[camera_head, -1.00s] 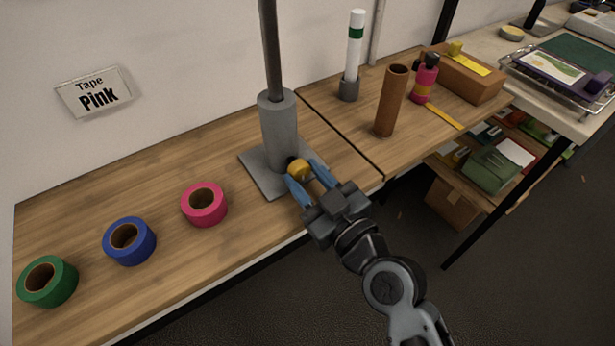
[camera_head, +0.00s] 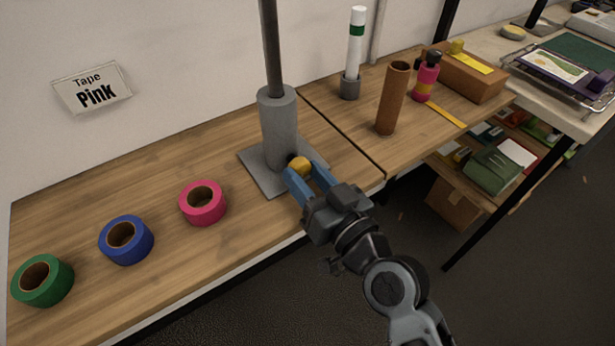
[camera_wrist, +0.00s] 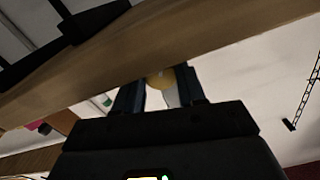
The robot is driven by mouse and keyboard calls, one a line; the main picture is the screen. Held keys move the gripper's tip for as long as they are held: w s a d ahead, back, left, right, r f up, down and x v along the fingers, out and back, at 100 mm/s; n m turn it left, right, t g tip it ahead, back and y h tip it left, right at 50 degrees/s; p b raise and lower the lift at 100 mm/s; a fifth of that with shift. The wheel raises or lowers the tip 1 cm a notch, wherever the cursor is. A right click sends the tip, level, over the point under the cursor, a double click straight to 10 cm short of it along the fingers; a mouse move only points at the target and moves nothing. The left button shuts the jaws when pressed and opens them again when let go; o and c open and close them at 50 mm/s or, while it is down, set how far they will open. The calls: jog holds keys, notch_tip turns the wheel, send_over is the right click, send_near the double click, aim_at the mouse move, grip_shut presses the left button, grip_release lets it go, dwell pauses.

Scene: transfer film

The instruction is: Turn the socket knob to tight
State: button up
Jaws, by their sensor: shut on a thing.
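The socket (camera_head: 279,128) is a grey upright cylinder on a square grey base plate (camera_head: 262,177), with a dark pole (camera_head: 270,45) rising from its top. The yellow socket knob (camera_head: 300,166) sticks out low on its front right side. My gripper (camera_head: 303,175) has its two blue fingers on either side of the knob and is shut on it. In the wrist view the yellow knob (camera_wrist: 161,79) shows between the dark fingers (camera_wrist: 160,95). Any mark for tight or loose cannot be made out.
Pink (camera_head: 203,203), blue (camera_head: 126,240) and green (camera_head: 42,281) tape rolls lie left on the bench. A brown tube (camera_head: 392,98), a white tube (camera_head: 355,55) and a pink bottle (camera_head: 426,78) stand right. A sign (camera_head: 92,89) reads "Tape Pink".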

jog(key=shift+m, duration=1.8)
jog(key=o, duration=1.1)
jog(key=shift+c, duration=0.2)
